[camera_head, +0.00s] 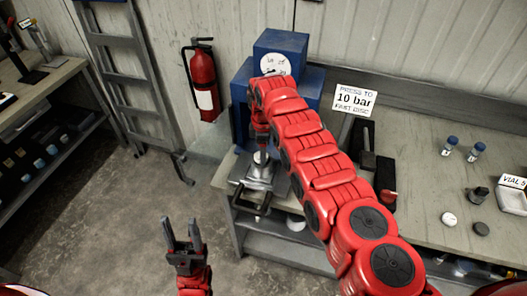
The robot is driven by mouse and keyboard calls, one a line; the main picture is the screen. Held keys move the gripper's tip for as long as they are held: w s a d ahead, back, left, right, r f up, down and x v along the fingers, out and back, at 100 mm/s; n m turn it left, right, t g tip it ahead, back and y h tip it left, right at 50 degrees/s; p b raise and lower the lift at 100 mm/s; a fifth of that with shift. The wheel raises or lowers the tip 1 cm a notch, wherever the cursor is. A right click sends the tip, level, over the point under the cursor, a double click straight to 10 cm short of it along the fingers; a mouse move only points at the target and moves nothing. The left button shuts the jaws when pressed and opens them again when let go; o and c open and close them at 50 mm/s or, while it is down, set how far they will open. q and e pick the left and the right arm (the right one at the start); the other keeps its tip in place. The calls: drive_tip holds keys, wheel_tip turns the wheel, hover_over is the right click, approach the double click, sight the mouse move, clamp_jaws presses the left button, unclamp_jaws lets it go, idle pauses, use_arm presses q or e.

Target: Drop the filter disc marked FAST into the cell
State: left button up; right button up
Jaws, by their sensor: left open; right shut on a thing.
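My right gripper (261,146) points down at the front of the blue press (281,48), just above a small metal cylinder (261,158) that looks like the cell. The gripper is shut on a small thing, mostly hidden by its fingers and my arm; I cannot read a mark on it. The cylinder stands on a metal plate (257,178) at the press foot. A white disc (449,218) and a dark disc (481,229) lie on the bench at the right, with no readable mark. My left gripper (181,220) is open and empty over the floor.
A sign (355,100) on the bench (418,160) reads "PRESS TO 10 bar FAST DISC". A fire extinguisher (203,80) hangs left of the press.

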drive_tip(key=o, duration=1.4)
drive_tip(key=shift+w+r+b, duration=0.1)
drive_tip(key=shift+r+b, duration=0.2)
drive_tip(key=shift+r, duration=0.25)
wheel_tip(320, 180, up, 16)
drive_tip(key=p, duration=0.3)
drive_tip(key=shift+r, duration=0.2)
drive_tip(key=shift+f, duration=0.1)
